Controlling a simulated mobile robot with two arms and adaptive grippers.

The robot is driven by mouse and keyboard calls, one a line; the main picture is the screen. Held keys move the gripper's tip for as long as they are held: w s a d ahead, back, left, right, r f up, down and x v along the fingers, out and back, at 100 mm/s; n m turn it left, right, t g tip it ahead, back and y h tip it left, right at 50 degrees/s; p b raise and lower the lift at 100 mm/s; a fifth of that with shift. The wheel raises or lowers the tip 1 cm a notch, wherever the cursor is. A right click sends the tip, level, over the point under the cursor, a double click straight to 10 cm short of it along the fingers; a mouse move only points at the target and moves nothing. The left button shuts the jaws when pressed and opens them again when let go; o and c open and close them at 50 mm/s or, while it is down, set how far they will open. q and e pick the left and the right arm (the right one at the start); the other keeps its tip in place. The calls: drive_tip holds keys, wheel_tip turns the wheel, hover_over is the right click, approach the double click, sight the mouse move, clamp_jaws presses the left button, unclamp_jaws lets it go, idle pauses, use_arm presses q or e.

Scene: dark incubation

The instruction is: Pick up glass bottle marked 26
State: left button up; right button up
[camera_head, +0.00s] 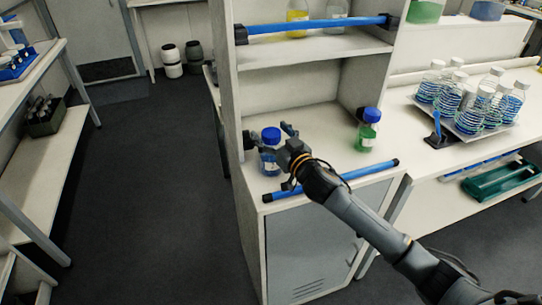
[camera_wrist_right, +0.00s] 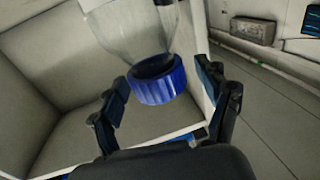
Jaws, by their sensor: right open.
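A clear glass bottle with a blue cap (camera_head: 270,136) stands near the left end of the middle shelf. Its label is too small to read, so I cannot tell its number. My right gripper (camera_head: 284,157) is open just to the right of this bottle, with its fingers spread. In the right wrist view, the bottle's blue cap (camera_wrist_right: 160,84) lies between the two open fingers, with no clear contact. A second blue-capped bottle with green liquid (camera_head: 366,132) stands farther right on the same shelf. My left gripper is not in view.
A blue bar (camera_head: 350,175) runs along the shelf's front edge, below my right gripper. The shelf's left side panel (camera_head: 229,90) is close to the bottle. A tray (camera_head: 462,128) of several bottles stands on the bench at right. The shelf between the two bottles is clear.

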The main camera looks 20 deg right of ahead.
clamp_jaws()
drive_tip(key=shift+r, duration=0.1)
drive_tip(key=shift+r, duration=0.1)
idle(0.4)
